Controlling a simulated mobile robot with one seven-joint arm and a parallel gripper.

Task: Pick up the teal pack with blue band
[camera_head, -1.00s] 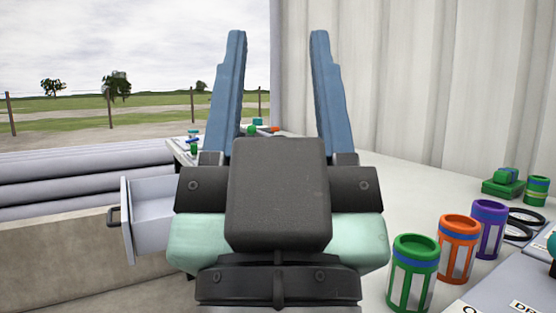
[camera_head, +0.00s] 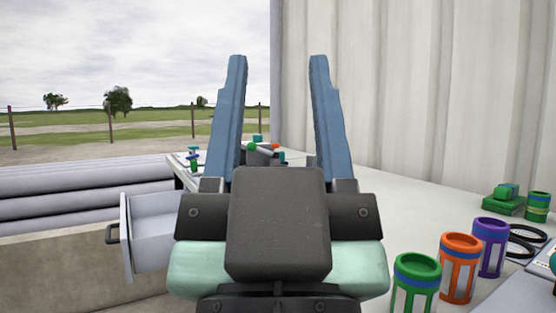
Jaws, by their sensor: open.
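My gripper (camera_head: 279,68) is open and empty, its two blue fingers pointing up in the middle of the head view. Another teal piece (camera_head: 551,246) is cut off by the right edge. My gripper's body and wrist hide much of the table's middle.
Green (camera_head: 416,281), orange (camera_head: 460,262) and purple (camera_head: 490,244) canisters stand on the pale table (camera_head: 385,215) at right. A green block (camera_head: 503,200) and green canister (camera_head: 537,205) stand behind. An open drawer (camera_head: 150,235) sticks out left. A corrugated wall (camera_head: 420,90) rises behind.

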